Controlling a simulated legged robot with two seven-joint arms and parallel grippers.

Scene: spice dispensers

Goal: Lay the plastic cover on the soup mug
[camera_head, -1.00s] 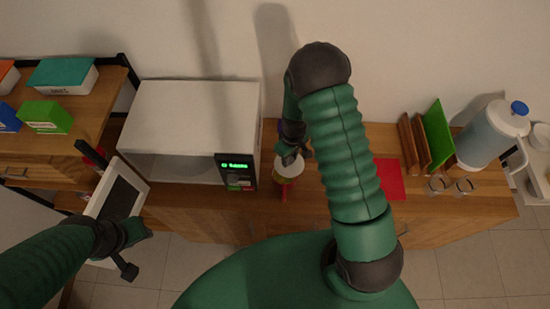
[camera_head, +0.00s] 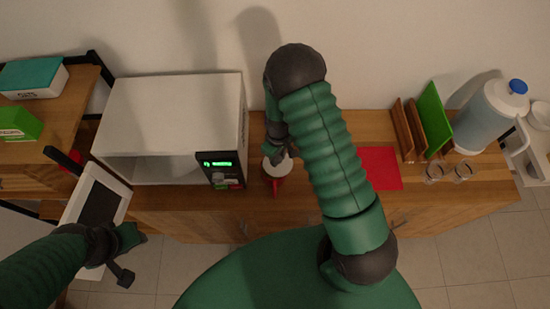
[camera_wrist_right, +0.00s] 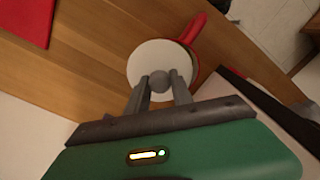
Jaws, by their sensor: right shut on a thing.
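The plastic cover (camera_wrist_right: 158,60) is a pale round disc with a grey ball knob. My right gripper (camera_wrist_right: 158,86) is shut on that knob. The red soup mug (camera_wrist_right: 192,36) lies under the cover, its handle and part of its side showing past the disc's edge. In the head view the cover (camera_head: 277,163) is at the top of the mug (camera_head: 274,185) on the wooden counter, right of the microwave. I cannot tell whether it rests fully on the rim. My left gripper (camera_head: 127,256) is near the open microwave door; its finger opening is unclear.
The white microwave (camera_head: 170,120) stands left of the mug, its door (camera_head: 97,205) swung open. A red mat (camera_head: 379,168) lies to the right. Farther right are boards (camera_head: 433,118), glasses (camera_head: 433,172) and a water jug (camera_head: 483,115). The wooden counter (camera_head: 325,205) continues in front.

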